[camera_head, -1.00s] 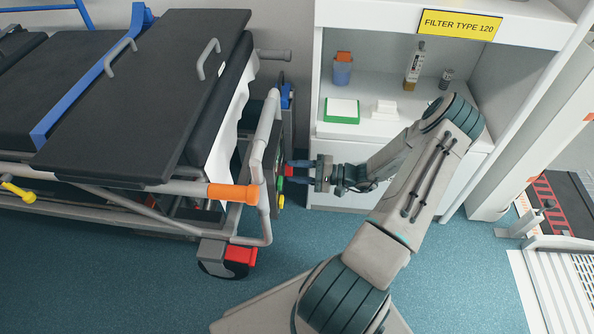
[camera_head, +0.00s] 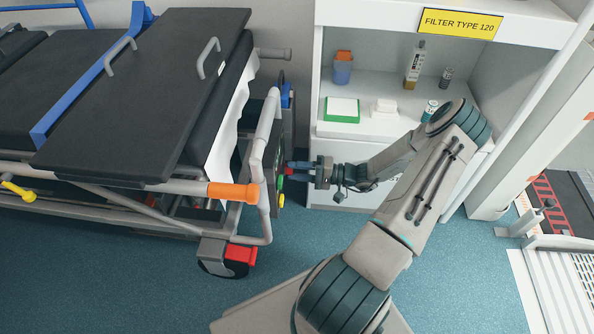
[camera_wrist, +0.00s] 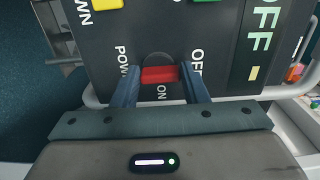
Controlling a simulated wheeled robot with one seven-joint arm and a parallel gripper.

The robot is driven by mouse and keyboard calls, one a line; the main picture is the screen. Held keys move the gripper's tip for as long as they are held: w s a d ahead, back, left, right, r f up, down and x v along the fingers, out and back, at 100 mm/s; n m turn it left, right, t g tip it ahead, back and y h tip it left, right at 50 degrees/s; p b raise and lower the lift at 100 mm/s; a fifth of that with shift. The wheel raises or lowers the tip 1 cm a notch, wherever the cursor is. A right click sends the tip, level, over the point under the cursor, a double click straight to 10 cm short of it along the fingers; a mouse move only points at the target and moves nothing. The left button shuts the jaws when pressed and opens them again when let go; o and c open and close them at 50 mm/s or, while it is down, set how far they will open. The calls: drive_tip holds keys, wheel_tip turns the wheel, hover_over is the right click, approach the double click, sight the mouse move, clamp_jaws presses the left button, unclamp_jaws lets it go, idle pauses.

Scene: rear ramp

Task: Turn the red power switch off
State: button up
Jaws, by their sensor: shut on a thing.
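The red power switch (camera_wrist: 160,74) is on a dark panel (camera_wrist: 225,55) in the wrist view, with "POWER", "ON" and "OFF" printed around it. The red part lies crosswise between my two fingers. My gripper (camera_wrist: 161,84) is shut on it, one fingertip at each end. In the head view, my gripper (camera_head: 297,169) reaches left to the panel (camera_head: 273,160) at the end of the stretcher. There the switch is mostly hidden by the fingers, with only a bit of red showing.
Yellow (camera_wrist: 108,3) and green (camera_wrist: 204,1) buttons sit near the switch on the panel. The stretcher's grey frame (camera_head: 262,135) surrounds the panel. A white cabinet (camera_head: 345,197) with shelf items stands behind my arm. The blue floor in front is open.

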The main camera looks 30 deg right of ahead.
drive_tip(key=o, duration=1)
drive_tip(key=p+v, duration=0.3)
drive_tip(key=v, duration=1.1)
drive_tip(key=shift+a, duration=0.1)
drive_tip(key=a+r+n+g+h+p, duration=0.2)
drive_tip(key=a+r+g+h+p, duration=0.25)
drive_tip(key=r, duration=0.65)
drive_tip(key=a+r+n+g+h+p, duration=0.1)
drive_tip(key=a+r+g+p, duration=0.2)
drive_tip(key=a+r+p, duration=0.6)
drive_tip(key=a+r+n+g+h+p, duration=0.2)
drive_tip(key=r+g+p, duration=0.15)
drive_tip(key=r, duration=1.05)
drive_tip(key=s+a+r+t+h+p, duration=0.1)
drive_tip(key=s+a+r+h+p, duration=0.1)
drive_tip(key=r+p, duration=0.3)
drive_tip(key=s+a+r+n+t+h+p, duration=0.1)
drive_tip(key=s+a+r+h+p, duration=0.2)
drive_tip(key=r, duration=1.1)
drive_tip(key=s+a+r+t+h+p, duration=0.1)
drive_tip(key=s+a+r+h+p, duration=0.1)
drive_tip(key=s+a+r+p, duration=0.3)
wheel_tip(320, 180, up, 4)
drive_tip(key=shift+r+t+h+p, duration=0.15)
drive_tip(key=shift+t+h+p, duration=0.2)
drive_tip(key=shift+p, duration=0.75)
